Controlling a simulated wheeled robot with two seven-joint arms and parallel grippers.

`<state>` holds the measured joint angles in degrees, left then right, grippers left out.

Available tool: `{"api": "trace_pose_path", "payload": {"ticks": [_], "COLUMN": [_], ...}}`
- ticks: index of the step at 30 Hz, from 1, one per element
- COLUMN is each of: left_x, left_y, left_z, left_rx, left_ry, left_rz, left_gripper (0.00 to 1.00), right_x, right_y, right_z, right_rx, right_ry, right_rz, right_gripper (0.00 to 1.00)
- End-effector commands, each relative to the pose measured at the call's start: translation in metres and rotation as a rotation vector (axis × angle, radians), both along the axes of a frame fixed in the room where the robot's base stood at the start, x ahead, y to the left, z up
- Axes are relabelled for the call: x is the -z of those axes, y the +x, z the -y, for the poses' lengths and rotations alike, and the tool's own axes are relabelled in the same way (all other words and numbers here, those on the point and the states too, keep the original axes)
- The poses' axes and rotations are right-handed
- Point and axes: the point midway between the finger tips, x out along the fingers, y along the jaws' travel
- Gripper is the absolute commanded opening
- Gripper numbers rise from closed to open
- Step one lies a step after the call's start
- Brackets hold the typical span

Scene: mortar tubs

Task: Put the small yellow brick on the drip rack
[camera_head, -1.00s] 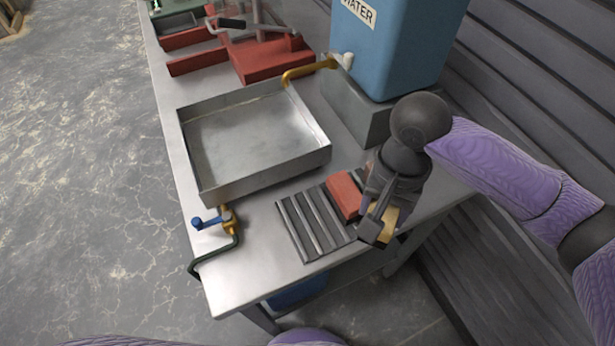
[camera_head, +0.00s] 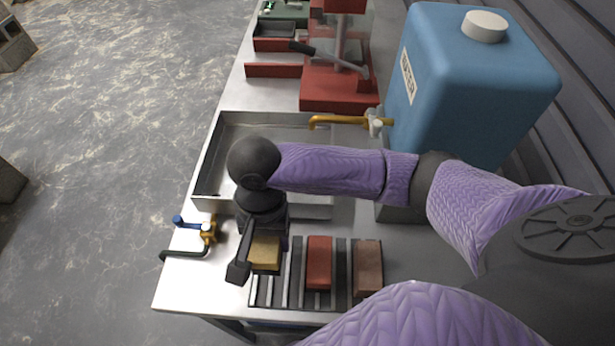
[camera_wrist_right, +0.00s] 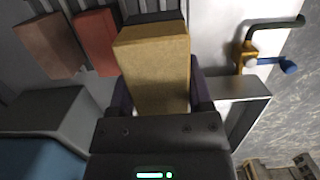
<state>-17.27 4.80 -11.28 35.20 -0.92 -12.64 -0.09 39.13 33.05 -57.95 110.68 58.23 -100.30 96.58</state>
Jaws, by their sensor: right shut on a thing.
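The small yellow brick (camera_head: 264,253) is held in my right gripper (camera_head: 255,262), which is shut on it. In the wrist view the yellow brick (camera_wrist_right: 155,65) fills the middle, between the fingers. In the head view the brick is over the left part of the drip rack (camera_head: 341,262), a dark slatted rack at the near end of the steel bench. I cannot tell whether the brick touches the slats. A red brick (camera_head: 319,262) lies on the rack just to the right, and a brownish brick (camera_head: 367,268) lies at its right end. My left gripper is not in view.
A steel tray (camera_head: 208,165) lies behind the rack, partly hidden by my right arm. A clamp with a blue handle (camera_head: 190,224) sits at the bench's left edge. A blue water tank (camera_head: 475,85) with a brass tap (camera_head: 345,121) stands back right. A red press (camera_head: 338,88) stands farther back.

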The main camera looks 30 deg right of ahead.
Motion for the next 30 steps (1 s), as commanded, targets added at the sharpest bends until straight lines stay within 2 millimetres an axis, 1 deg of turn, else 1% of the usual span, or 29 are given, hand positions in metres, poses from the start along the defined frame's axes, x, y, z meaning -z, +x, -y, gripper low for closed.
{"api": "trace_pose_path", "payload": {"ticks": [1, 3, 8, 14, 15, 20, 24, 25, 26, 27, 29, 30], "left_x": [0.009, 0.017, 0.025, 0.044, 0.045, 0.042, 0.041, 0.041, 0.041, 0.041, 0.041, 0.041], "left_y": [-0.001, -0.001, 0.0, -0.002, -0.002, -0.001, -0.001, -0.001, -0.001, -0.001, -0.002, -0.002], "left_z": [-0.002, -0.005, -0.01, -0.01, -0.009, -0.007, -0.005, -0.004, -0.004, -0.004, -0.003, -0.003], "left_rx": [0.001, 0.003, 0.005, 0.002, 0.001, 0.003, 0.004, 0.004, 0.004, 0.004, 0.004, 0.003], "left_ry": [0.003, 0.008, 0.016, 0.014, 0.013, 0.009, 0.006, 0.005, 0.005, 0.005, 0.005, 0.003], "left_rz": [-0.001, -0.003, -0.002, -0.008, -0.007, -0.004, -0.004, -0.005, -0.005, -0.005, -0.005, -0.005], "left_gripper": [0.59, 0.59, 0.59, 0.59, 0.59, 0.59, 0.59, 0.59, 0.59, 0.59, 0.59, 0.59], "right_x": [0.016, 0.033, 0.054, 0.095, 0.098, 0.095, 0.097, 0.097, 0.097, 0.097, 0.097, 0.097], "right_y": [-0.001, -0.001, 0.0, -0.001, 0.0, 0.0, 0.0, 0.0, 0.0, 0.0, 0.0, 0.0], "right_z": [0.0, 0.0, 0.0, 0.001, 0.001, 0.0, 0.0, 0.001, 0.001, 0.001, 0.001, 0.001], "right_rx": [0.002, 0.002, 0.001, 0.0, -0.001, 0.0, 0.0, 0.0, 0.0, 0.0, 0.0, 0.0], "right_ry": [-0.003, -0.003, -0.002, -0.004, -0.003, -0.002, -0.002, -0.002, -0.002, -0.002, -0.002, -0.002], "right_rz": [-0.005, -0.004, -0.001, -0.003, -0.002, 0.001, -0.001, 0.0, 0.0, 0.0, 0.0, 0.0], "right_gripper": [0.0, 0.0, 0.0, 0.0, 0.0, 0.0, 0.0, 0.69, 0.75, 0.84, 0.96, 1.0]}}
